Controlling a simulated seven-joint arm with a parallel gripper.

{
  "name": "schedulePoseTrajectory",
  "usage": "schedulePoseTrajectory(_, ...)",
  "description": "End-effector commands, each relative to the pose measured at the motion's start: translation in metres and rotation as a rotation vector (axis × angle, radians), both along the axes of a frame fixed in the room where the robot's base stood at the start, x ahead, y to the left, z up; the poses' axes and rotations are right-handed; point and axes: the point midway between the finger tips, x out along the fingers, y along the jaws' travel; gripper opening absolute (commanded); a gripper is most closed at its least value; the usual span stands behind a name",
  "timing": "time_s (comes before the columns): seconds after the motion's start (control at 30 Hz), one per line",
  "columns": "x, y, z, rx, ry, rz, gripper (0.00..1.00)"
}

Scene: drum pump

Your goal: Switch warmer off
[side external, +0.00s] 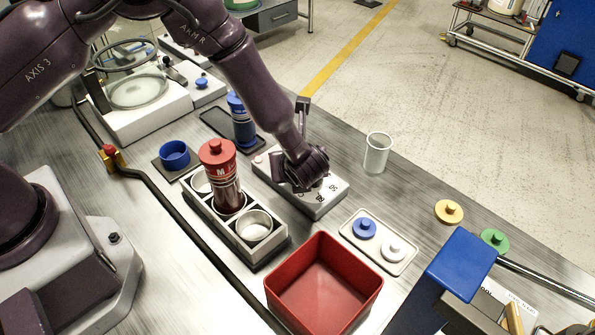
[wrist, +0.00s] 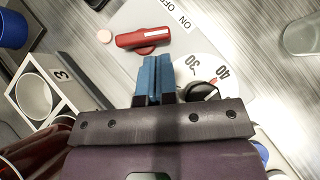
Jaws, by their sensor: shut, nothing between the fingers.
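The warmer is a pale box (side external: 328,201) on the table, partly hidden by my gripper in the side view. In the wrist view its top carries a red switch lever (wrist: 143,38) with a white stripe. Printed ON and OFF words (wrist: 178,14) sit near the lever's right end, with ON the closer. A dial with a black knob (wrist: 203,90) shows 30 and 40. A small pinkish round spot (wrist: 104,36) is left of the lever. My gripper (side external: 310,183) is over the warmer; its blue fingertips (wrist: 152,62) are together, empty, just below the lever in the wrist picture.
A rack (side external: 262,253) holding a red-capped bottle (side external: 222,176) stands left of the warmer. A blue bottle (side external: 241,121) is behind it. A clear cup (side external: 376,153) stands to the right. A red bin (side external: 323,283) and a lid tray (side external: 379,241) are in front.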

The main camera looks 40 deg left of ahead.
Motion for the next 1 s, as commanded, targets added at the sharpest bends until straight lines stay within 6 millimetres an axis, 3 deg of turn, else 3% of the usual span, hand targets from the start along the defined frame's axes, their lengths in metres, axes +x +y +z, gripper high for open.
schedulePoseTrajectory(0.2, 0.0072, 0.0101, 0.0001, 0.0, 0.001, -0.002, 0.0)
schedulePoseTrajectory(1.0, 0.0101, 0.0098, 0.0004, 0.001, -0.001, 0.074, 0.0)
